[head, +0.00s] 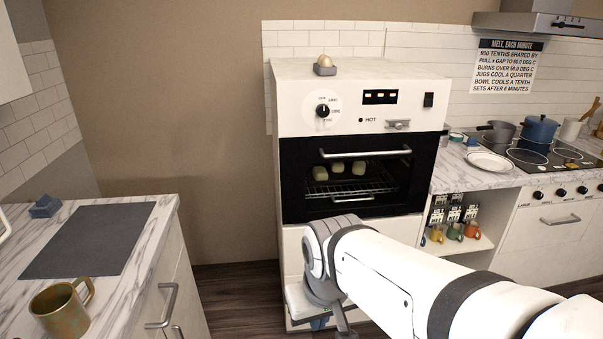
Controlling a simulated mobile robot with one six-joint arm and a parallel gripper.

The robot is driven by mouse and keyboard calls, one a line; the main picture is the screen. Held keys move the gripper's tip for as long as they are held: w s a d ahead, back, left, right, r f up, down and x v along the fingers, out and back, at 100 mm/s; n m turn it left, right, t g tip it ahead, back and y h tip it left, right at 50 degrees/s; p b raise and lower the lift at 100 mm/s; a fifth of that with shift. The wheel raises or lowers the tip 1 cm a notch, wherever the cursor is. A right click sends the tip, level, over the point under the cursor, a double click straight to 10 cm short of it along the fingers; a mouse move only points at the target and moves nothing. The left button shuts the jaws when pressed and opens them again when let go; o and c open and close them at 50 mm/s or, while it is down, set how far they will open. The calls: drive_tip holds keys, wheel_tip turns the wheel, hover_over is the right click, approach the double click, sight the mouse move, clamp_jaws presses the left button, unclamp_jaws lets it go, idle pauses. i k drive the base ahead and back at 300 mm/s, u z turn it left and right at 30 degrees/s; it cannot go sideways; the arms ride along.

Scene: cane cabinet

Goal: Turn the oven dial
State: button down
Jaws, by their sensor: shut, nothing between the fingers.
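The oven (378,115) stands against the back wall, with a white control panel above a dark glass door. Its round black dial (322,111) sits on the left of the panel, inside a ring of small labels too small to read. The oven door is shut, and several pale pieces show on a rack inside. My white arm reaches in from the lower right. My gripper (330,322) hangs low in front of the oven's base, well below the dial and apart from it. It is shut and empty, partly cut off by the frame's bottom edge.
An egg in a grey holder (324,66) stands on the oven's top. At right is a hob (555,155) with pots and a white plate (490,161). At left, a marble counter (150,215) holds an olive mug (62,308). Free floor lies between counter and oven.

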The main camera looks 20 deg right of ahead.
sight(322, 111)
drive_tip(key=z, duration=0.85)
drive_tip(key=k, duration=0.4)
drive_tip(key=u, duration=1)
drive_tip(key=i, duration=1.4)
drive_tip(key=z, duration=0.55)
